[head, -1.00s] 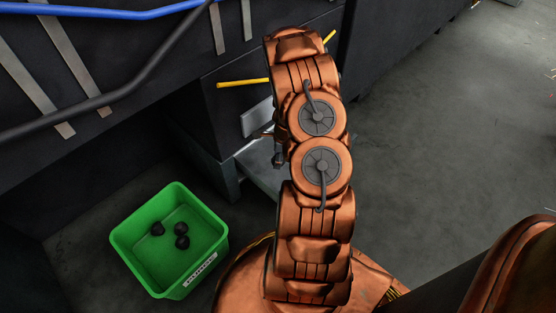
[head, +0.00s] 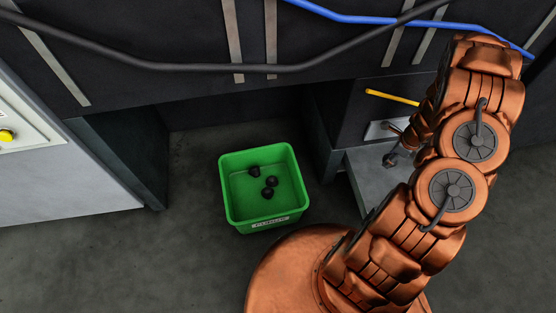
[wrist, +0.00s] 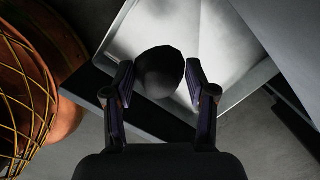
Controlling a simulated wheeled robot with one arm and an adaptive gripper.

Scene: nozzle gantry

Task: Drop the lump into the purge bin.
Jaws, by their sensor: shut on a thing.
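The lump (wrist: 160,72) is dark and rounded. In the wrist view it sits between the two fingertips of my gripper (wrist: 160,88), which is shut on it. A pale metal surface lies behind it. In the head view my gripper (head: 392,158) shows only in part beside my arm, and I cannot make out the lump there. The green purge bin (head: 236,220) stands on the floor left of my gripper, with a label on its front. Several dark lumps (head: 268,183) lie on its bottom.
A grey metal shelf (head: 368,190) is under and beside my gripper. A yellow bar (head: 392,99) sticks out above it. A black hose (head: 200,62) and a blue hose (head: 370,19) cross the dark machine front. Floor is open left of the bin.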

